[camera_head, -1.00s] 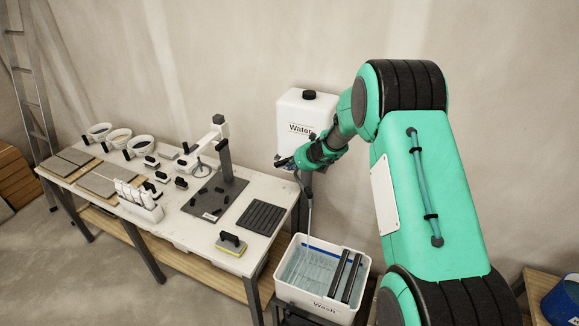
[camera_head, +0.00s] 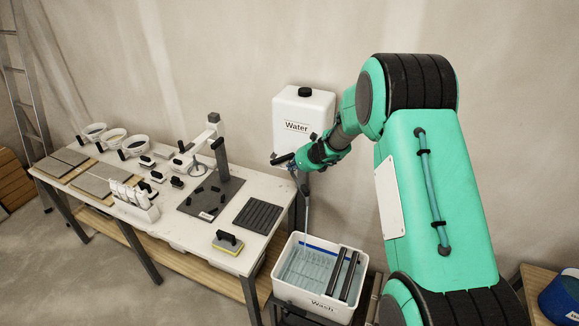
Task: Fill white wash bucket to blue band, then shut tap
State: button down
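The white wash bucket (camera_head: 287,292), marked "Wash", stands on a low dark stand at the right end of the bench. Water (camera_head: 306,266) lies in it, and part of the blue band (camera_head: 322,246) shows along the inner back wall. The white water container (camera_head: 303,108), marked "Water", stands behind it, higher up. A thin pale stream (camera_head: 305,220) runs down from the tap area into the bucket. My gripper (camera_head: 287,163) is at the tap, below the container's label. My arm and its small size hide the tap's handle and whether the fingers are closed.
Black rollers (camera_head: 349,275) lie across the bucket's right side. The white bench (camera_head: 180,232) holds a yellow sponge float (camera_head: 228,243), a black ribbed mat (camera_head: 258,214), bowls and tiles. A blue bucket (camera_head: 560,299) stands at the lower right. A ladder (camera_head: 22,100) leans at the left.

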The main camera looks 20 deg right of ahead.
jog(key=s+f+v, duration=0.1)
jog(key=v, duration=1)
jog(key=shift+a+p, duration=0.3)
jog(key=shift+s+r, duration=0.1)
jog(key=c, duration=1.4)
grip_release()
notch_tip(320, 180, up, 8)
jog(key=n+g+h+p, duration=0.3)
jog(key=n+g+p, duration=0.7)
jog(key=n, duration=0.7)
send_over(279, 160)
jog(key=t, duration=0.1)
jog(key=shift+d+p, duration=0.15)
jog(key=shift+p, duration=0.2)
notch_tip(279, 160, down, 14)
jog(key=shift+p, duration=1.05)
